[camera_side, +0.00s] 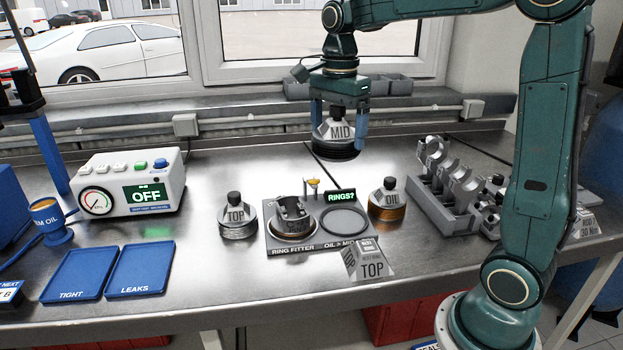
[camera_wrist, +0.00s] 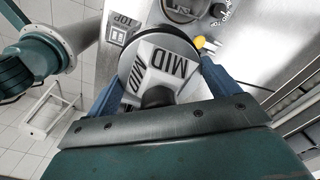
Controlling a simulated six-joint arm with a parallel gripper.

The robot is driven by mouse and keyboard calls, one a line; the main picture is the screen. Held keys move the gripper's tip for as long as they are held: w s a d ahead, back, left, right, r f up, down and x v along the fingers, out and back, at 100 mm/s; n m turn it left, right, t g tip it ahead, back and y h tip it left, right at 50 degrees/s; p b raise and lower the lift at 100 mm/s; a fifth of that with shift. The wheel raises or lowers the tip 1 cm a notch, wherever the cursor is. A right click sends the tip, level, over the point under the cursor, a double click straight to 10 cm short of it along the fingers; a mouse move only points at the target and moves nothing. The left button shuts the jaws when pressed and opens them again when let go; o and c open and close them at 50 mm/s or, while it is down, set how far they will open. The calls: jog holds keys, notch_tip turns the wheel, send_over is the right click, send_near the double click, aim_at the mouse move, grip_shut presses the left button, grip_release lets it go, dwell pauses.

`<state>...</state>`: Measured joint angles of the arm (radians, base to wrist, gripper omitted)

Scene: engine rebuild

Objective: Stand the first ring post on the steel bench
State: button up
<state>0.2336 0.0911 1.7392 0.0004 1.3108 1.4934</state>
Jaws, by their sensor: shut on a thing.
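My gripper (camera_side: 339,124) is shut on the MID ring post (camera_side: 340,139), a grey post with a black knob and dark rings at its base. It hangs upright in the air above the rear of the steel bench (camera_side: 215,285). In the wrist view, the MID post (camera_wrist: 160,65) sits between the blue fingers. The TOP ring post (camera_side: 238,218) stands on the bench left of the ring fitter. The OIL ring post (camera_side: 386,201), with copper-coloured rings, stands right of it. The ring fitter (camera_side: 320,242) holds a piston (camera_side: 292,216) at its left and an empty-looking dark ring seat at its right.
A sign reading TOP (camera_side: 369,262) stands at the fitter's front right corner. A grey rack of rods (camera_side: 448,187) is at the right. A tester box reading OFF (camera_side: 130,183) and blue trays (camera_side: 141,271) are at the left. Bench between tester and TOP post is clear.

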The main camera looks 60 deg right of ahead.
jog(key=s+a+f, duration=0.1)
jog(key=a, duration=1.2)
jog(key=shift+a+f, duration=0.15)
jog(key=shift+s, duration=0.1)
notch_tip(320, 180, down, 16)
jog(key=shift+r, duration=0.15)
jog(key=shift+f, duration=2.15)
jog(key=shift+f, duration=0.1)
jog(key=o, duration=1)
